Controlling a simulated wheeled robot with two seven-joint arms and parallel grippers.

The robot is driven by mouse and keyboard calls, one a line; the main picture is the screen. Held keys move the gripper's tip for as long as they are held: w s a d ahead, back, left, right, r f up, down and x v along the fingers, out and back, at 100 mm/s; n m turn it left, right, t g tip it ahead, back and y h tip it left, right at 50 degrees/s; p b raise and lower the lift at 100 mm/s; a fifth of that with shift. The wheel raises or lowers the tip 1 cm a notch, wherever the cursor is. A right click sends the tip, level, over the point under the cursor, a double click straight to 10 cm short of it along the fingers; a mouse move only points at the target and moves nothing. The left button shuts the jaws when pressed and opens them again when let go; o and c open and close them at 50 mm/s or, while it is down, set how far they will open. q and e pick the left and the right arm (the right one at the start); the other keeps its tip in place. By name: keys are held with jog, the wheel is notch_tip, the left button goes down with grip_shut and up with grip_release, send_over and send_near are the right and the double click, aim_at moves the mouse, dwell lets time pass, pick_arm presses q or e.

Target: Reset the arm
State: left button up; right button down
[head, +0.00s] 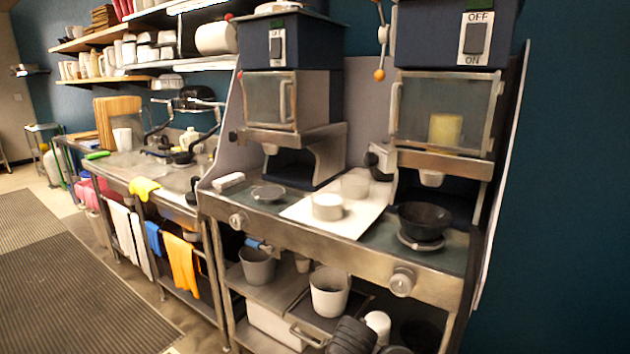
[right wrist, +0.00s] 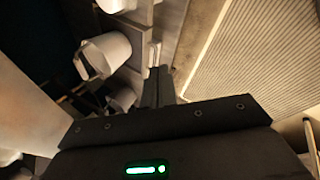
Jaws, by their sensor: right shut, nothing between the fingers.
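My right gripper (right wrist: 158,78) shows in the right wrist view with its two dark fingers together and nothing between them. It points down past the shelves under the counter, near a white bucket (right wrist: 105,55) but apart from it. In the head view a dark ridged shape at the bottom edge may be part of my right arm; its fingers cannot be made out there. My left gripper is in neither view.
A steel counter carries two machines, the left (head: 290,100) and right (head: 445,110). A black bowl (head: 425,218) sits on a round plate under the right one. A white tray (head: 352,222) holds a white cup (head: 327,206). Buckets (head: 329,292) stand on the lower shelf. The floor mat (head: 70,285) is clear.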

jog(key=s+d+f+m+g, duration=0.1)
jog(key=s+d+f+m, duration=0.15)
jog(key=s, duration=0.25)
jog(key=s+d+f+m+y, duration=0.1)
jog(key=s+d+f+m, duration=0.1)
jog(key=s+f, duration=0.25)
jog(key=s+d+f+m+g, duration=0.1)
jog(key=s+d+f+m, duration=0.15)
jog(key=s, duration=0.25)
jog(key=s+d+f+m+g, duration=0.1)
jog(key=s+d+m, duration=0.35)
jog(key=s, duration=0.45)
jog(key=s+d+m, duration=0.3)
jog(key=s+d, duration=0.2)
jog(key=s, duration=0.5)
notch_tip(320, 180, down, 24)
jog(key=d+g, duration=0.1)
jog(key=s+d+f, duration=0.2)
jog(key=s+f, duration=0.6)
jog(key=s+d+f+g, duration=0.1)
jog(key=s+d+f, duration=0.1)
jog(key=s+f, duration=0.7)
jog(key=shift+s+f+h, duration=0.25)
jog(key=shift+f+h, duration=0.05)
jog(key=shift+h, duration=0.1)
